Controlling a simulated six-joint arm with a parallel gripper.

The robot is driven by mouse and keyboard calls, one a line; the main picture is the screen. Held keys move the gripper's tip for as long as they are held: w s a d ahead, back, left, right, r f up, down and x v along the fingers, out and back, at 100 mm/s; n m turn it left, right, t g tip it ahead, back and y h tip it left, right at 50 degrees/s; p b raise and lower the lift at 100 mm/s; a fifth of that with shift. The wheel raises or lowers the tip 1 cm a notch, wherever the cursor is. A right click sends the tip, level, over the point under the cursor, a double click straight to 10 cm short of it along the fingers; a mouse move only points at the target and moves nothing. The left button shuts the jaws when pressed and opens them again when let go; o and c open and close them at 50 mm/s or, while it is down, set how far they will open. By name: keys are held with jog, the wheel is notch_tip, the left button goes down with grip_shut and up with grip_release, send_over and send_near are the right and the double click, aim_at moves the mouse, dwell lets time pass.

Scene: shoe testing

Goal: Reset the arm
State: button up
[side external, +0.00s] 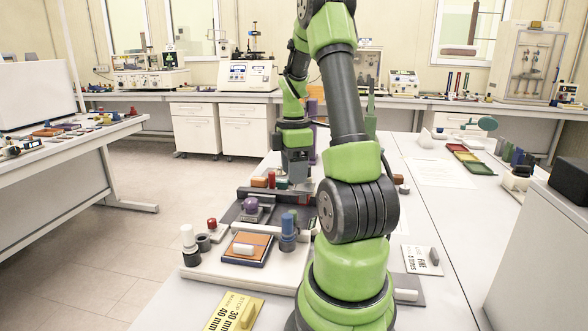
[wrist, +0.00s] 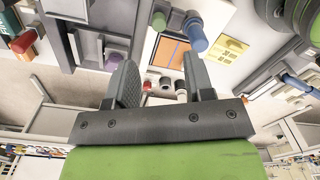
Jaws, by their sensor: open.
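My gripper (wrist: 160,64) is open in the wrist view, with its two grey fingers apart and nothing between them. In the side external view my gripper (side external: 296,178) hangs pointing down over the far part of the work area, partly behind my own arm. My arm is green and dark grey and stands on the table, its base near the front. The fingertips are small and partly hidden in the side view, so their height above the fixtures cannot be told.
Below are a brown-orange panel (side external: 262,243), a blue cylinder (side external: 287,224), a purple knob (side external: 251,205) and a white-topped post (side external: 189,240). A yellow card (side external: 226,312) lies in front. Coloured trays (side external: 463,153) and a dark box (side external: 570,180) stand right. The table right of my arm has free room.

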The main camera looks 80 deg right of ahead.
jog(key=w+a+r+m+t+h, duration=0.1)
jog(key=w+a+r+m+t, duration=0.1)
jog(key=w+a+r, duration=0.45)
jog(key=w+a+r+m+t, duration=0.1)
jog(key=a+r+m+t, duration=0.15)
jog(key=a, duration=0.65)
jog(key=s+a+r+m+t+y, duration=0.1)
jog(key=s+a+m, duration=0.1)
jog(key=a, duration=0.4)
jog(key=s+a+r+m+t+y, duration=0.1)
jog(key=s+a+r+m+t, duration=0.1)
jog(key=a, duration=0.4)
jog(key=shift+s+a+r+m+y, duration=0.2)
jog(key=shift+s+r+m+y, duration=0.1)
jog(key=shift+s+m, duration=0.25)
jog(key=shift+s, duration=0.1)
dwell(0.4)
